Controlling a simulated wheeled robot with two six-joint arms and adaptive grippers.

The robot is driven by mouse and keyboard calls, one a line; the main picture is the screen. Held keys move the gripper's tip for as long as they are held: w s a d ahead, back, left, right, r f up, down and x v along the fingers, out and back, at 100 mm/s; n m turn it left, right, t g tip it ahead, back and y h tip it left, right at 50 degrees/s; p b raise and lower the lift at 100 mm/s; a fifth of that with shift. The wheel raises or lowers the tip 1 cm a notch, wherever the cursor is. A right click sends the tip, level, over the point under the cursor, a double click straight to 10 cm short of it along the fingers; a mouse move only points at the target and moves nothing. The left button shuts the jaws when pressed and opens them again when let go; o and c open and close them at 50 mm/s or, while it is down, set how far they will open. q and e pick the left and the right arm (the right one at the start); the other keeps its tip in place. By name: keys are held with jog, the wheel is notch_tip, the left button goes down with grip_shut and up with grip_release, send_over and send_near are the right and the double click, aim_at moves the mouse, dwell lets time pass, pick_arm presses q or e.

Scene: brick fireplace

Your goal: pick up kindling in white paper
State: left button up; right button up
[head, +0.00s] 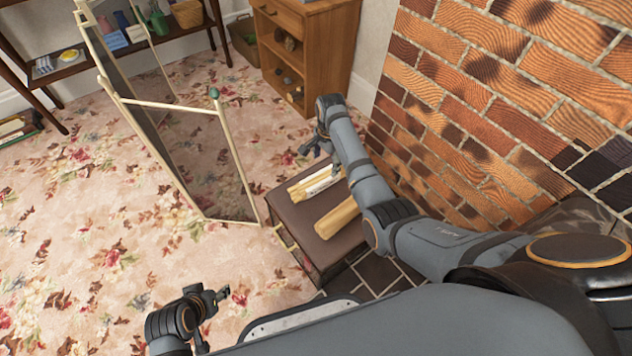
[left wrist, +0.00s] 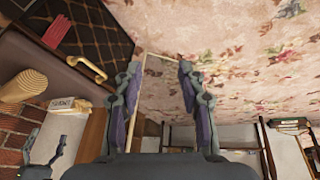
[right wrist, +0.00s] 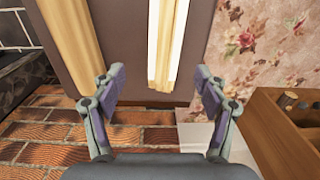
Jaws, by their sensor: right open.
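Kindling in white paper (head: 318,183) lies on the dark brown lid of a chest (head: 285,217). In the right wrist view, the white-wrapped bundle (right wrist: 166,42) runs upward from between the fingertips in the picture. My right gripper (head: 312,147) is open and empty, just beyond the bundle's far end; it also shows between its fingertips in the right wrist view (right wrist: 159,76). I cannot tell the height gap. My left gripper (left wrist: 158,75) is open and empty, away from the chest.
A brick fireplace wall (head: 480,100) rises close to the right of my right arm. A folding screen (head: 190,150) stands left of the chest. A wooden cabinet (head: 318,45) stands behind. Flowered carpet (head: 70,220) is clear at the left.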

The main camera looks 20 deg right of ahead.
aim_at(321, 176)
jog(key=shift+w+a+r+m, duration=0.15)
jog(key=shift+w+a+m, duration=0.15)
jog(key=shift+w, duration=0.15)
notch_tip(321, 176, down, 3)
jog(key=shift+r+b, duration=0.2)
jog(key=shift+b, duration=0.65)
notch_tip(321, 176, down, 2)
jog(key=shift+b, duration=0.4)
pick_arm(q)
jog(key=w+r+t, duration=0.6)
jog(key=w+r, duration=0.1)
jog(key=w, duration=0.3)
jog(key=shift+w+a+r+t, duration=0.2)
jog(key=shift+w+a+t, duration=0.1)
jog(key=shift+w+t, duration=0.1)
pick_arm(e)
jog(key=shift+f, duration=0.1)
